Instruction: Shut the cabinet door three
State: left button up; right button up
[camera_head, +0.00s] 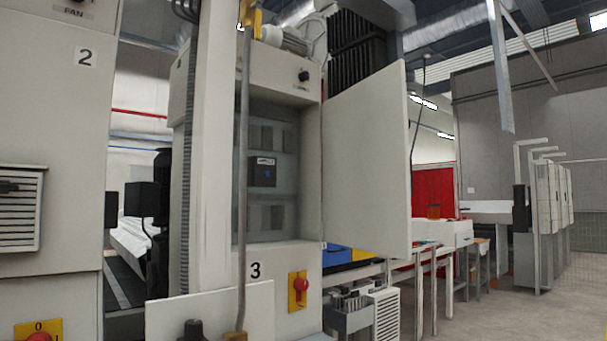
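The cabinet door three (368,165) is a flat, light grey panel. It stands wide open, swung out to the right of its cabinet, with its left edge along the cabinet's right side. The cabinet (285,262) is light grey and has a black "3" below its opening. The open recess (270,150) shows grey inner panels and a dark blue-black device (263,171). A vertical pole stands in front of the recess's left edge. Neither of my grippers is in view, and nothing visible touches the door.
A yellow plate with a red knob (299,291) is below the recess. A white panel (215,312) and a thin grey pole (242,180) stand in front. A cabinet marked 2 (60,130) is at left. Open floor (500,310) lies at right.

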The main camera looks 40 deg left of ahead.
aim_at(368, 192)
jog(key=i+l+u, duration=0.1)
jog(key=u, duration=0.35)
jog(key=i+l+u, duration=0.15)
jog(key=u, duration=0.3)
jog(key=i+l+u, duration=0.2)
jog(key=u, duration=0.25)
jog(key=i+l+u, duration=0.1)
jog(key=l+u, duration=0.2)
jog(key=u, duration=0.2)
jog(key=i+l+u, duration=0.15)
jog(key=l+u, duration=0.2)
jog(key=l, duration=0.9)
jog(key=l+u, duration=0.3)
jog(key=l, duration=1.9)
